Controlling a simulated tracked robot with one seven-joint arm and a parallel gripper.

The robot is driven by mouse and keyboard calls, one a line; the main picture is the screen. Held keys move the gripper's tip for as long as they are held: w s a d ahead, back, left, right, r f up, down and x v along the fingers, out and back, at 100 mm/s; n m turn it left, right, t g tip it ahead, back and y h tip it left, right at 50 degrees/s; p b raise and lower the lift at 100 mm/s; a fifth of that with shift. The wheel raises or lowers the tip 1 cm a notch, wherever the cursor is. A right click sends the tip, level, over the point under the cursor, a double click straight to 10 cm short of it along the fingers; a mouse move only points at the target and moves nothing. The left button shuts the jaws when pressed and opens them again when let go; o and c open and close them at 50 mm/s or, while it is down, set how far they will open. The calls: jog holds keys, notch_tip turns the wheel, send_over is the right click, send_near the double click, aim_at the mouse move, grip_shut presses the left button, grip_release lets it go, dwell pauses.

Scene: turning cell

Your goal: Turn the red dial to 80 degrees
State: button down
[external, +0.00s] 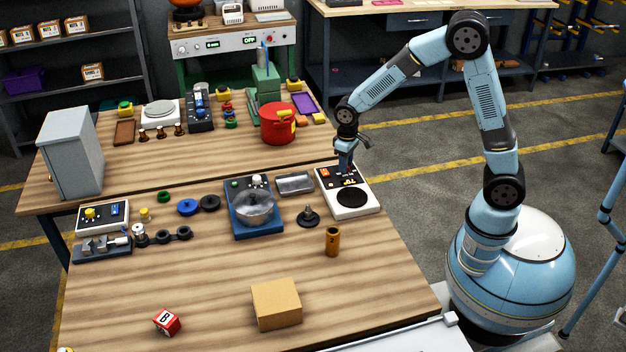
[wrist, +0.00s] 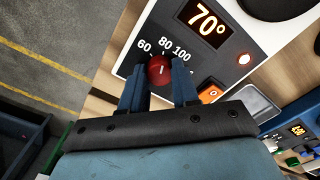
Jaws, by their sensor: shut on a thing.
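The red dial (wrist: 160,71) sits on a white and black control panel (wrist: 226,47) in the wrist view. Its white pointer mark stands between the fingers, near the printed 80. The panel's display (wrist: 203,19) reads 70°. My gripper (wrist: 160,84) has one finger on each side of the dial and is shut on it. In the external view the panel belongs to a white hotplate unit (external: 368,208) with a round black plate, at the right edge of the table. My gripper (external: 346,170) comes down onto its far end there and hides the dial.
An orange switch (wrist: 209,94) is close beside the right finger. A brown cylinder (external: 332,241) stands in front.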

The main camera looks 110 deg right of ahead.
jog(key=c, duration=0.8)
grip_release()
jog(key=shift+c, duration=0.2)
jog(key=shift+r, duration=0.15)
notch_tip(320, 180, up, 14)
jog(key=shift+f, duration=0.25)
jog(key=shift+a, duration=0.1)
jog(key=s+a+r+n+t, duration=0.1)
jog(key=s+a+r+n, duration=0.2)
jog(key=a, duration=0.5)
jog(key=s+a+r+n+t, duration=0.1)
jog(key=s+a+r, duration=0.1)
jog(key=a+r, duration=0.5)
jog(key=s+a+n+t, duration=0.3)
jog(key=s+a+n, duration=0.2)
jog(key=s+a, duration=0.9)
jog(key=shift+s+a+f+t, duration=0.25)
jog(key=shift+a+f+t, duration=0.05)
jog(key=shift+a, duration=0.6)
